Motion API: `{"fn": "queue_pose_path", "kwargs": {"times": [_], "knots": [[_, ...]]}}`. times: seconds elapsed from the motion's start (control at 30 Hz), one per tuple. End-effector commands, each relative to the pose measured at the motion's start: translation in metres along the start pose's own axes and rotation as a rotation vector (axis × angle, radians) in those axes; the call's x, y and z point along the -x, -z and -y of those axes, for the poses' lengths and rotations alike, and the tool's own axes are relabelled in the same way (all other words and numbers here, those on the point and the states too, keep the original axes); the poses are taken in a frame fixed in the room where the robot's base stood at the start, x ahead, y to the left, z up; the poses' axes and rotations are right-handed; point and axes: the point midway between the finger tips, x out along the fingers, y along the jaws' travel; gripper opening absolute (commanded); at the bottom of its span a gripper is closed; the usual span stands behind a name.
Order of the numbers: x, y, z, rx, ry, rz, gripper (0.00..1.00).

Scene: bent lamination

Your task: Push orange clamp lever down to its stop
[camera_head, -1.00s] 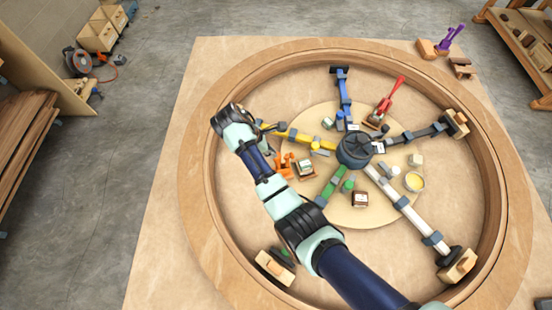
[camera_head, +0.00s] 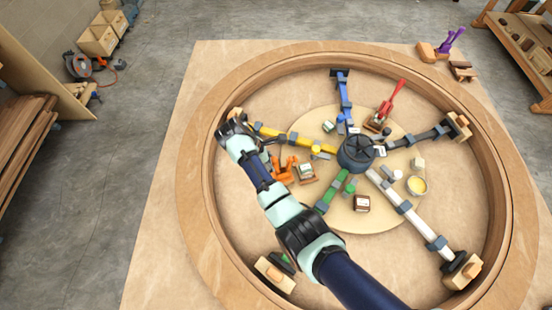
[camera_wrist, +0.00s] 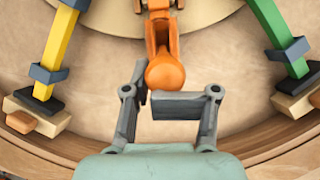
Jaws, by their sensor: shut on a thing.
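The orange clamp (camera_head: 287,172) stands on the inner round board, left of the hub, partly behind my arm in the head view. In the wrist view its orange lever (camera_wrist: 163,38) points toward me and ends in a round knob (camera_wrist: 165,73). My gripper (camera_wrist: 158,98) is at the knob, with one finger just left of it and the other below and to its right. My gripper is shut on the lever's knob end; the exact contact is hard to see. In the head view my fingers are mostly hidden by my wrist.
A yellow arm (camera_head: 272,132) and a green arm (camera_head: 333,189) run out from the dark hub (camera_head: 357,153) on either side of the orange clamp. A raised wooden ring (camera_head: 205,165) surrounds everything. A small block on a brown base (camera_head: 306,173) stands right of the clamp.

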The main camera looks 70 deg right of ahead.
Motion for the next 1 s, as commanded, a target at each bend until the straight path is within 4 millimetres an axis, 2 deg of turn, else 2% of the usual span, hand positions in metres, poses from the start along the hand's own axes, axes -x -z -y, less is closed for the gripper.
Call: {"fn": "queue_pose_path", "kwargs": {"times": [0.03, 0.17, 0.43, 0.73, 0.87, 1.0], "knots": [[-0.007, 0.001, 0.004, 0.005, 0.012, 0.002, 0.0], [-0.005, 0.001, 0.004, 0.005, 0.012, 0.003, 0.0], [0.02, 0.022, 0.004, 0.007, 0.012, 0.003, 0.0], [0.024, 0.023, 0.003, 0.004, 0.01, 0.003, 0.0], [0.04, 0.023, 0.001, 0.003, 0.006, 0.002, 0.0], [0.067, 0.023, -0.001, 0.003, 0.001, 0.001, 0.0]]}}
